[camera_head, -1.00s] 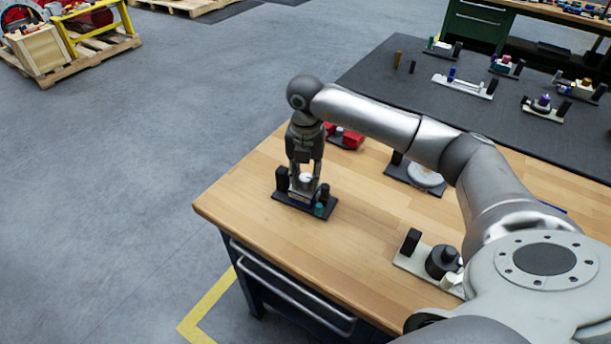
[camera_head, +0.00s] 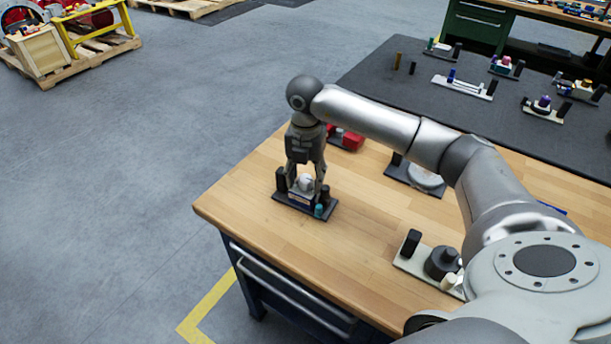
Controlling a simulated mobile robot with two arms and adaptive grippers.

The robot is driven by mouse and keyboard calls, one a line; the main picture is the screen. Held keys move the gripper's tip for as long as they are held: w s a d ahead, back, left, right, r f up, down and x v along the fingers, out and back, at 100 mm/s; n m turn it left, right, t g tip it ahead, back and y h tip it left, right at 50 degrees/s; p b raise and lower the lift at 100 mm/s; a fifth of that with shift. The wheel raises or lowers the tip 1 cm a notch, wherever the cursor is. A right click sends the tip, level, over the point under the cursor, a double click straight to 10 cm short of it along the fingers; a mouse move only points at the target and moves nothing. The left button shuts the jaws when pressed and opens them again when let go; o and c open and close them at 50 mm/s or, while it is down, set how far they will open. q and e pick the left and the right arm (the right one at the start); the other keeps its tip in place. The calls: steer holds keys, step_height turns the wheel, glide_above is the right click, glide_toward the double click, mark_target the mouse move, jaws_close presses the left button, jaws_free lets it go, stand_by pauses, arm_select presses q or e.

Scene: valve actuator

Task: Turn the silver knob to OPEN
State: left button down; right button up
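The silver knob (camera_head: 305,182) sits on a small valve unit with a dark base plate (camera_head: 312,210), near the left end of the wooden table. Any OPEN marking is too small to read. My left gripper is not in view.
A red device (camera_head: 348,139) and a dark plate with a round silver disc (camera_head: 425,177) stand behind on the wooden table (camera_head: 270,240). A beige plate with a black knob (camera_head: 440,262) is nearer. Other units stand on the dark mat (camera_head: 400,100).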

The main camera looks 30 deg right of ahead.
mark_target(306, 178)
steer(key=shift+r, duration=0.15)
step_height(306, 178, up, 8)
steer(key=shift+f, duration=0.15)
stand_by(0.5)
stand_by(0.4)
